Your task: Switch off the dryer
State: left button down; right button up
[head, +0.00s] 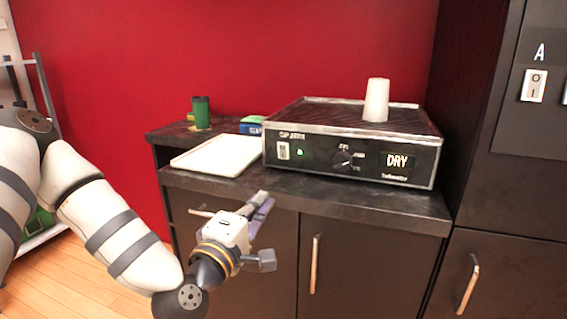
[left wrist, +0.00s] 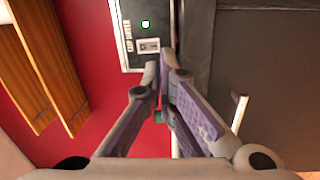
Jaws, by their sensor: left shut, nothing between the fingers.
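The dryer (head: 350,146) is a dark box with a pale metal edge on the black counter. Its front has a white rocker switch (head: 283,151) at the left, a lit green light beside it, a dial and a "DRY" label. My left gripper (head: 262,200) is shut and empty, in front of the counter edge, below and left of the switch in the head view. In the left wrist view the switch (left wrist: 149,46) and green light show just beyond the closed fingertips (left wrist: 165,60); I cannot tell whether they touch. My right gripper is not in view.
A white tray (head: 217,156) lies left of the dryer. A green can (head: 201,113) and a blue box (head: 251,125) stand behind it. A white cup (head: 376,100) stands upside down on the dryer. Cabinet handles (head: 315,264) stick out below the counter.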

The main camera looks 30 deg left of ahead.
aim_at(283, 148)
pick_arm(q)
jog(key=shift+a+r+n+t+y, duration=0.15)
jog(key=shift+a+r+n+y, duration=0.2)
jog(key=shift+r, duration=0.2)
jog(key=shift+a+r+n+t+y, duration=0.15)
jog(key=shift+a+r+n+y, duration=0.15)
jog(key=shift+r, duration=0.2)
jog(key=x, duration=1.3)
jog(key=shift+d+f+b, duration=0.15)
jog(key=shift+b, duration=0.25)
jog(key=shift+w+h, duration=0.25)
jog(key=shift+w, duration=0.3)
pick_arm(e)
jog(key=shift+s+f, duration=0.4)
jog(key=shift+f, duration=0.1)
pick_arm(q)
jog(key=shift+r, duration=0.2)
